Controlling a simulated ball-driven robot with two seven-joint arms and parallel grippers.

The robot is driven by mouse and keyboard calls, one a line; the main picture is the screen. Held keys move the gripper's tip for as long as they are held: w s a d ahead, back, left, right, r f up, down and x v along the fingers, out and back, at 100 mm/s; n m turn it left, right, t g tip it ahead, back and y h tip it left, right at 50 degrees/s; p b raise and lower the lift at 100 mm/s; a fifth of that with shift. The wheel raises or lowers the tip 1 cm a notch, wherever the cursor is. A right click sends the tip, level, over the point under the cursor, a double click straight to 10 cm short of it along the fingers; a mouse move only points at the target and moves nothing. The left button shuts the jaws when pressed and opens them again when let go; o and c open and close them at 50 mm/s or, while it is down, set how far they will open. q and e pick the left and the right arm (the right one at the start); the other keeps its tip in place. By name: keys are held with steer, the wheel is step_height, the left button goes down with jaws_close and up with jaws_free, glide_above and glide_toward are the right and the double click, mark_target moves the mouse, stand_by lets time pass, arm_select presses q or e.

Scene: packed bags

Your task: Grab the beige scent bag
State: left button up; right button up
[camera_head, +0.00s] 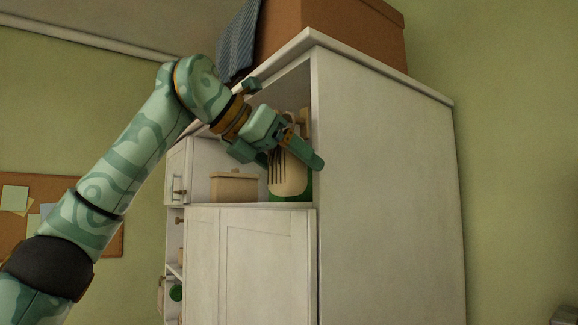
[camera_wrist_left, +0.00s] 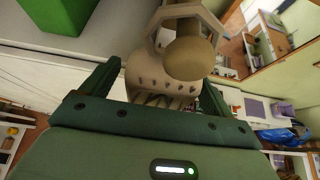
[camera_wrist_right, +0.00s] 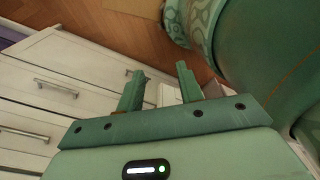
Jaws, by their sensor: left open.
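A beige object with dark slots, apparently the scent bag (camera_head: 288,172), stands in the open niche of a white cabinet. In the left wrist view the beige body (camera_wrist_left: 150,78) shows rows of dark holes, with a round wooden knob (camera_wrist_left: 190,58) above it. My left gripper (camera_head: 290,155) is open in front of the object's upper part. In its wrist view the fingers (camera_wrist_left: 160,76) lie on either side of the beige body; I cannot tell whether they touch it. The gripper hides part of the object. My right gripper (camera_wrist_right: 161,72) is open and empty, away from the niche.
A tan box (camera_head: 233,187) stands left of the object in the niche. The white cabinet side panel (camera_head: 385,180) is close on the right. A brown box (camera_head: 345,30) and a blue-grey cloth (camera_head: 238,42) are on top. White drawers (camera_wrist_right: 45,90) are beside my right gripper.

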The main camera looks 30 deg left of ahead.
arm_select(q)
steer(key=shift+w, duration=0.15)
steer(key=shift+s, duration=0.3)
steer(key=shift+c, duration=0.4)
steer(key=c, duration=1)
steer(key=shift+w, duration=0.1)
